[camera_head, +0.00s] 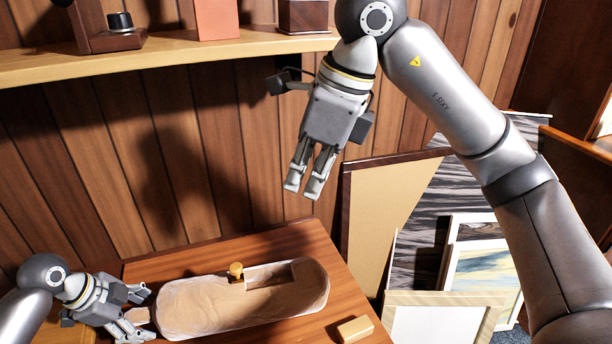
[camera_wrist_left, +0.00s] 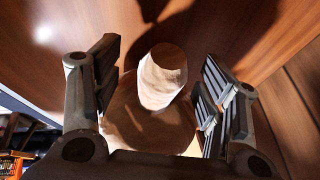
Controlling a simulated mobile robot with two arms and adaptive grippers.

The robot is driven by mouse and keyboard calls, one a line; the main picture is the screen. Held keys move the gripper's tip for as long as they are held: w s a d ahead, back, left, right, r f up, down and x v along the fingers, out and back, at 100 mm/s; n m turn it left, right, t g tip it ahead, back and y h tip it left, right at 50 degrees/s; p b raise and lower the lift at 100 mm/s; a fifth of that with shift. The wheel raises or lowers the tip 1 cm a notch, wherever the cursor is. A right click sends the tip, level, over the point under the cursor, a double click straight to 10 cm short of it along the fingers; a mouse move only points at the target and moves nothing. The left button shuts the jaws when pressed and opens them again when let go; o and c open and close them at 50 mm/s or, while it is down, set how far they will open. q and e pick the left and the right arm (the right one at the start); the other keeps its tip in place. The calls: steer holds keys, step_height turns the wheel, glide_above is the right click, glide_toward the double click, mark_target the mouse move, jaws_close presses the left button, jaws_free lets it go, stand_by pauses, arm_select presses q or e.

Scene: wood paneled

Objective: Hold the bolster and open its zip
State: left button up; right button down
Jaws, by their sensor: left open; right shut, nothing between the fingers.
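The bolster (camera_head: 200,308) is a pale tan, rounded long shape lying on the wooden table. A rectangular recess (camera_head: 270,275) with a pale edge shows in its top, and a small yellow knob (camera_head: 236,270), perhaps the zip pull, stands at the recess's left end. My left gripper (camera_head: 143,316) is open at the bolster's left end. In the left wrist view, a tan stub (camera_wrist_left: 162,78) on the bolster's end lies between the open fingers; I cannot tell whether they touch it. My right gripper (camera_head: 303,190) is shut and empty, high above the table, pointing down.
A small tan block (camera_head: 355,329) lies on the table (camera_head: 290,240) right of the bolster. A wooden shelf (camera_head: 180,62) with boxes is on the panelled wall above. Framed pictures and boards (camera_head: 440,312) lean at the right. The air between the right gripper and bolster is clear.

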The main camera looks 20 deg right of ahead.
arm_select(q)
steer(key=o, duration=0.6)
steer(key=shift+c, duration=0.2)
steer(key=v, duration=1.2)
